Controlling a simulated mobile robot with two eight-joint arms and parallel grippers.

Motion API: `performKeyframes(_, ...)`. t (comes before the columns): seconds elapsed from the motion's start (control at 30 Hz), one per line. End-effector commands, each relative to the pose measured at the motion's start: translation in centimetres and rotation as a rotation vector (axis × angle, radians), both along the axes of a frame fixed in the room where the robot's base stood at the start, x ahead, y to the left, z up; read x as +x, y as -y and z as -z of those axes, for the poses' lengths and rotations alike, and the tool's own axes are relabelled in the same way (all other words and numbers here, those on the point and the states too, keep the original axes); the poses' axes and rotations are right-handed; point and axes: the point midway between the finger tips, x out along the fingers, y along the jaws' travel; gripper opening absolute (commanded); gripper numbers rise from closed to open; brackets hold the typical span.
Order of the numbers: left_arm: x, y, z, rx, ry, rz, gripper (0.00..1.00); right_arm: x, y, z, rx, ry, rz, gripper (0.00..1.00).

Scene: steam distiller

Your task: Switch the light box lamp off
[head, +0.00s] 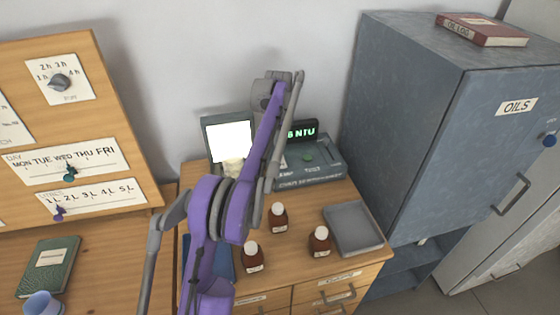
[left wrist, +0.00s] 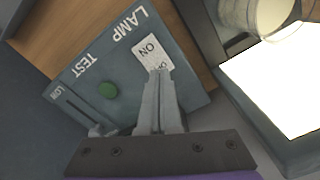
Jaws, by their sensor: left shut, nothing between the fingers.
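The light box (head: 211,128) stands at the back of the wooden cabinet, its white panel glowing. The panel glows in the left wrist view (left wrist: 278,85) too. Beside it is a grey-blue unit (head: 310,172) with a green "NTU" display. In the left wrist view its top (left wrist: 120,62) reads LAMP and TEST, with a green button (left wrist: 107,90). A white switch plate (left wrist: 148,50) marked ON lies by LAMP. My left gripper (left wrist: 157,75) is shut and empty, fingertips over the plate's OFF end; I cannot tell contact. In the head view my arm hides the gripper and switch.
A pale jar (head: 233,167) stands before the glowing panel. Several brown bottles (head: 278,218) and a grey tray (head: 353,228) occupy the cabinet top. A tall blue-grey OILS cabinet (head: 425,130) blocks the right. A wooden dial board (head: 95,130) stands at left.

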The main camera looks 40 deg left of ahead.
Motion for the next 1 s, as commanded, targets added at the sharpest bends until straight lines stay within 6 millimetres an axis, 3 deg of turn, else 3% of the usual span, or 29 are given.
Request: performKeyframes(1.0, 0.00, 0.01, 0.97, 0.000, 0.000, 0.000, 0.00, -0.15, 0.00, 0.51, 0.000, -0.003, 0.000, 1.00)
